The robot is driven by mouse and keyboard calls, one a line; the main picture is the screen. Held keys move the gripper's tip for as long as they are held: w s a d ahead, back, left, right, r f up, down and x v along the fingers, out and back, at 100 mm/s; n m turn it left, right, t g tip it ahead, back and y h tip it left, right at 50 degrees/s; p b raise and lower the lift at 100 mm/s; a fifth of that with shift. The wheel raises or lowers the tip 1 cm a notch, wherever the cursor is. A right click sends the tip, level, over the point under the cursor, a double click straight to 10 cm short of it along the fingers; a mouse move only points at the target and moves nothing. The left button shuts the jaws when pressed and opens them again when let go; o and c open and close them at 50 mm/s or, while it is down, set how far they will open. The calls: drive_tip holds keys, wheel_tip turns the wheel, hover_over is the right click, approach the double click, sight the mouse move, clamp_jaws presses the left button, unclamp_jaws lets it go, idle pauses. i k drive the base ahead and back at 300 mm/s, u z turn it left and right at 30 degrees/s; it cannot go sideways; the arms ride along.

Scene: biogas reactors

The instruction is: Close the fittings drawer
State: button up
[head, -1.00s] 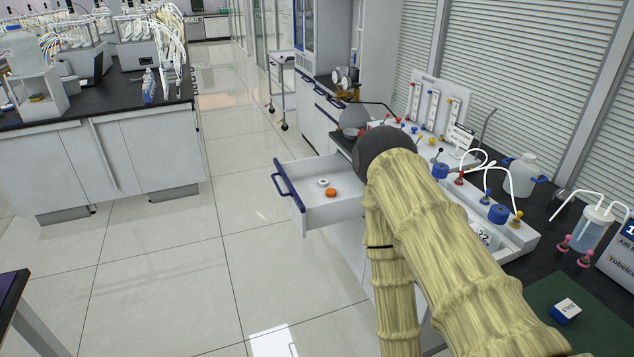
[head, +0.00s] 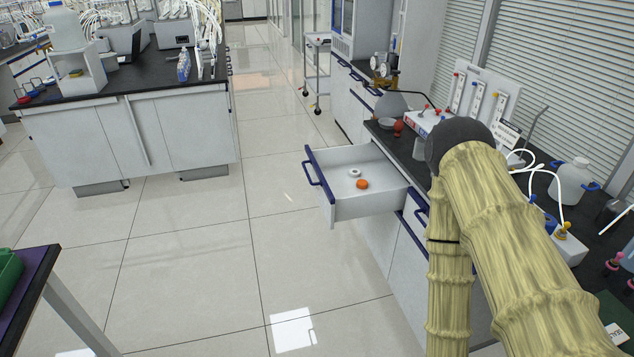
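The fittings drawer (head: 360,205) is pulled out from the right-hand bench into the aisle. Its front panel has a blue bar handle (head: 317,183). Inside lie an orange fitting (head: 362,184) and a white ring-shaped fitting (head: 354,173), apart from each other. My arm, in a yellowish ribbed cover, rises at the right, to the right of the drawer. My gripper cannot be made out in the head view, so its state and any contact with the drawer are hidden.
The right-hand black bench top (head: 408,157) carries a flow-meter panel, tubing and a white bottle (head: 572,180). A white cart (head: 317,75) stands farther back. A left island bench (head: 130,140) and a dark table corner (head: 30,290) flank the clear tiled floor in front of the drawer.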

sight(327, 170)
drive_tip(key=u, duration=0.5)
drive_tip(key=i, duration=0.9)
drive_tip(key=u, duration=0.45)
